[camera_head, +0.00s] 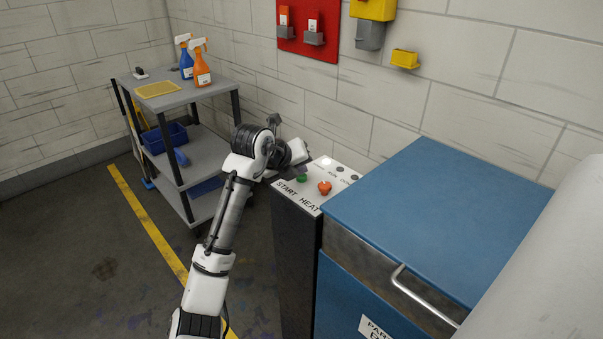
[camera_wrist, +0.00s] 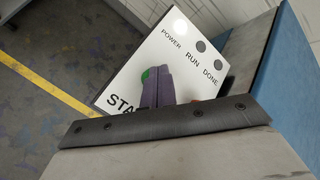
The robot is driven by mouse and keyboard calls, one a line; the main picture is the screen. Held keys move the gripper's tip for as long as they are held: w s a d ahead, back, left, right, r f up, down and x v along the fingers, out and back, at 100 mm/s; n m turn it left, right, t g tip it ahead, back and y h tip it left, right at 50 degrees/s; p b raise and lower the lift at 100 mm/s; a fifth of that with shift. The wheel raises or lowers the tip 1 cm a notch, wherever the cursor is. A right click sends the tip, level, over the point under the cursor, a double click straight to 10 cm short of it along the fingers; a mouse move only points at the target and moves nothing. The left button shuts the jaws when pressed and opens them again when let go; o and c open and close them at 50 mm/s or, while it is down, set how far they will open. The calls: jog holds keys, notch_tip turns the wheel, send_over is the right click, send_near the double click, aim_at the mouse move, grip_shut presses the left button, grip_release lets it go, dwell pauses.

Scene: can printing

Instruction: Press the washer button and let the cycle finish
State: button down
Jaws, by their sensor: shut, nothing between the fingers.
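The washer (camera_head: 440,215) is a blue-topped machine with a metal handle and a partly cut-off "PARTS" label. Beside its left side stands a dark pedestal (camera_head: 298,255) with a white control panel (camera_head: 313,208). The panel has a green START button (camera_head: 301,179) and a red HEAT knob or button (camera_head: 324,187). In the wrist view, my gripper (camera_wrist: 158,75) is shut and empty, with its fingertips over the green button (camera_wrist: 147,74), partly hiding it. I cannot tell whether they touch. The POWER lamp (camera_wrist: 179,26) is white; the RUN lamp (camera_wrist: 201,46) and DONE lamp (camera_wrist: 221,65) are dark.
A grey cart (camera_head: 190,140) at the left carries a blue spray bottle (camera_head: 186,62), an orange spray bottle (camera_head: 201,73) and a blue bin (camera_head: 165,138). A red board (camera_head: 308,38) and yellow holders hang on the block wall. A yellow floor line (camera_head: 148,225) crosses otherwise open floor.

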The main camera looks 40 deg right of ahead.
aim_at(299, 178)
jog(key=shift+f, duration=0.3)
dwell(0.4)
jog(key=shift+r+p, duration=0.75)
jog(key=shift+r, duration=0.55)
notch_tip(299, 178, up, 5)
jog(key=p, duration=0.3)
dwell(0.4)
